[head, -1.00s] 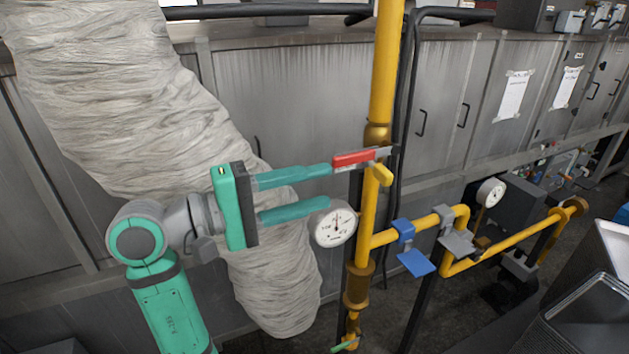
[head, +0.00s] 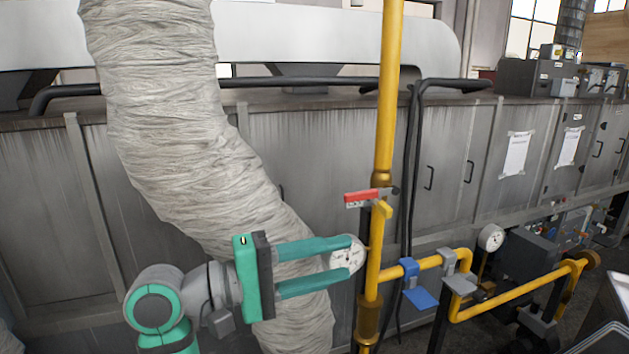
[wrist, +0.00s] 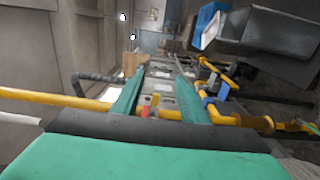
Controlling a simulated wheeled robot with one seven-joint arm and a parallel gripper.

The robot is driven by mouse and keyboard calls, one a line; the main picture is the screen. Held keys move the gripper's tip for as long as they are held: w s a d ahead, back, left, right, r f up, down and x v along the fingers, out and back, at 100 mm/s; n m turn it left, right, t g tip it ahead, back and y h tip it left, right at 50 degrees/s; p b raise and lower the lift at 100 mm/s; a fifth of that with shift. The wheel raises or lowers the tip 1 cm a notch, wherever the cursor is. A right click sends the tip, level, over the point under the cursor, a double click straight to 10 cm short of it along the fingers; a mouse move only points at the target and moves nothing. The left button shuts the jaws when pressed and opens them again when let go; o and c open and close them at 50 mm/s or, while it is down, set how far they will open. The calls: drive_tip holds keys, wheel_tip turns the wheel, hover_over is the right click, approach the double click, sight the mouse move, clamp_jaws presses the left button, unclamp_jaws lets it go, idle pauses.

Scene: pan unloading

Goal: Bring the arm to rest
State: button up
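My gripper (head: 352,259) is open and empty, its two teal fingers apart and pointing right. In the head view it lies left of the yellow pipe (head: 385,110) and below the red valve handle (head: 361,198). The handle sticks out to the left of the pipe, clear of the fingers in the picture. A round white gauge (head: 347,254) shows between and partly behind the fingers. In the wrist view the two fingers (wrist: 160,80) are also spread, with the yellow pipe (wrist: 60,97) running across beyond them.
A second gauge (head: 491,237) stands behind. A large wrapped duct (head: 165,120) hangs behind my arm. Grey cabinets (head: 300,150) line the back.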

drive_tip(key=w+f+n+t+y, duration=0.2)
drive_tip(key=w+f+n+t, duration=0.15)
drive_tip(key=f, duration=0.65)
drive_tip(key=w+f+n+t+y, duration=0.25)
drive_tip(key=f+t, duration=0.25)
drive_tip(key=f, duration=0.5)
drive_tip(key=s+a+f+n+t+y, duration=0.1)
drive_tip(key=s+f+y, duration=0.2)
drive_tip(key=f, duration=0.6)
drive_tip(key=s+f+n+t+y, duration=0.1)
drive_tip(key=s+f+n+y, duration=0.2)
drive_tip(key=f, duration=0.6)
drive_tip(key=s+a+f+m+g+y, duration=0.1)
drive_tip(key=s+f+m+y, duration=0.15)
drive_tip(key=s+f, duration=0.4)
drive_tip(key=s+a+f+m+y, duration=0.1)
drive_tip(key=s+f+m+y, duration=0.2)
drive_tip(key=s, duration=0.7)
drive_tip(key=s+r+m+y, duration=0.1)
drive_tip(key=s+m, duration=0.7)
drive_tip(key=s, duration=1)
drive_tip(key=shift+d+r, duration=0.2)
drive_tip(key=shift+r, duration=0.55)
